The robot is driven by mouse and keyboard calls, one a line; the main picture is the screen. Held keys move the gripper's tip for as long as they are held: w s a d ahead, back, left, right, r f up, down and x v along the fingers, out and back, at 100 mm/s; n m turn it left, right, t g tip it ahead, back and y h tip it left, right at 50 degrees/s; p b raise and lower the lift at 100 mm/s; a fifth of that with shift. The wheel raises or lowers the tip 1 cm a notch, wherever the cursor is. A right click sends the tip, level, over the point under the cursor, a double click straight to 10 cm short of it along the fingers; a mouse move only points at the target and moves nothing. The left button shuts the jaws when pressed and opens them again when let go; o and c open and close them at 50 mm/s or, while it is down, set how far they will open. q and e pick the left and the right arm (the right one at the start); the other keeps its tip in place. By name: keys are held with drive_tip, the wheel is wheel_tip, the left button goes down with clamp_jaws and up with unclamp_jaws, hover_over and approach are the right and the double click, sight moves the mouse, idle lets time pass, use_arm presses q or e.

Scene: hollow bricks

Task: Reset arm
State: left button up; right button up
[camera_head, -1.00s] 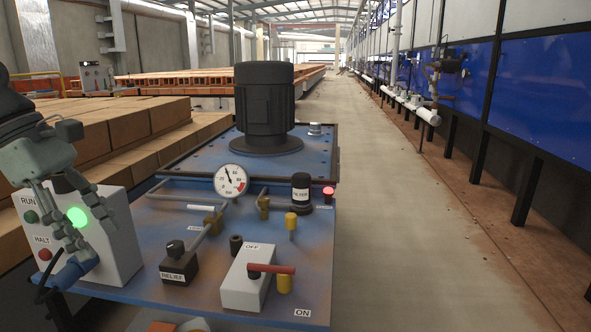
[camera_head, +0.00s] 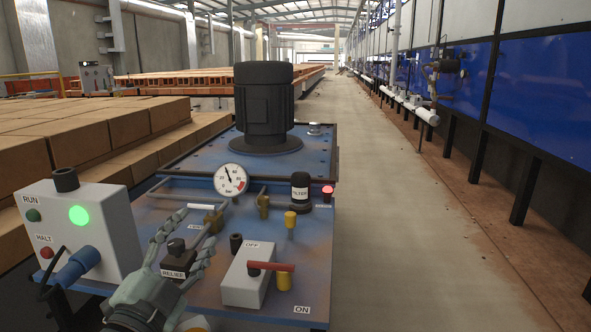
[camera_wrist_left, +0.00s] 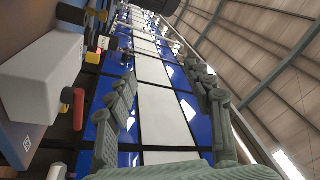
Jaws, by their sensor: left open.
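My left gripper (camera_head: 192,238) comes up from the bottom of the head view over the front of the blue panel (camera_head: 330,265). Its grey fingers are spread open and empty, on either side of the black RELIEF knob (camera_head: 177,262) in the picture; I cannot tell whether they touch it. In the left wrist view the gripper (camera_wrist_left: 163,82) also shows open with nothing between its fingers. The grey control box (camera_head: 112,228), with a lit green lamp (camera_head: 79,215), stands at the left, clear of the gripper. My right gripper is not in view.
A white OFF/ON box with a red lever (camera_head: 270,267) is right of the gripper. A gauge (camera_head: 231,179), a FILTER cap (camera_head: 300,190) and a black motor (camera_head: 264,105) stand behind. Bricks (camera_head: 75,140) are stacked at left. The aisle floor (camera_head: 390,220) is clear.

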use_arm(q)
drive_tip(key=s+a+f+n+g+y+p, duration=0.1)
drive_tip(key=s+a+f+n+g+p, duration=0.1)
drive_tip(key=s+f, duration=0.6)
drive_tip(key=s+a+f+n+g+y+p, duration=0.2)
drive_tip(key=s+a+f+n+g, duration=0.2)
drive_tip(key=f, duration=1.3)
drive_tip(key=s+a+f+n+g+y+p, duration=0.2)
drive_tip(key=s+f+n+g, duration=0.3)
drive_tip(key=s+f+g, duration=0.6)
wheel_tip(320, 180, down, 2)
drive_tip(key=shift+s+a+f+n, duration=0.25)
drive_tip(key=shift+s+a+n, duration=0.15)
drive_tip(key=shift+s+a, duration=0.25)
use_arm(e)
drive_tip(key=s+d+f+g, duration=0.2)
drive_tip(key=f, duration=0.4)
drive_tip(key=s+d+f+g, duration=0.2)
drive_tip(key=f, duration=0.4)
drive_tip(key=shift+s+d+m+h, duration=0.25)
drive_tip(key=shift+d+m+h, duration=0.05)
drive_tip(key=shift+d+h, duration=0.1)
use_arm(q)
drive_tip(key=shift+a, duration=0.1)
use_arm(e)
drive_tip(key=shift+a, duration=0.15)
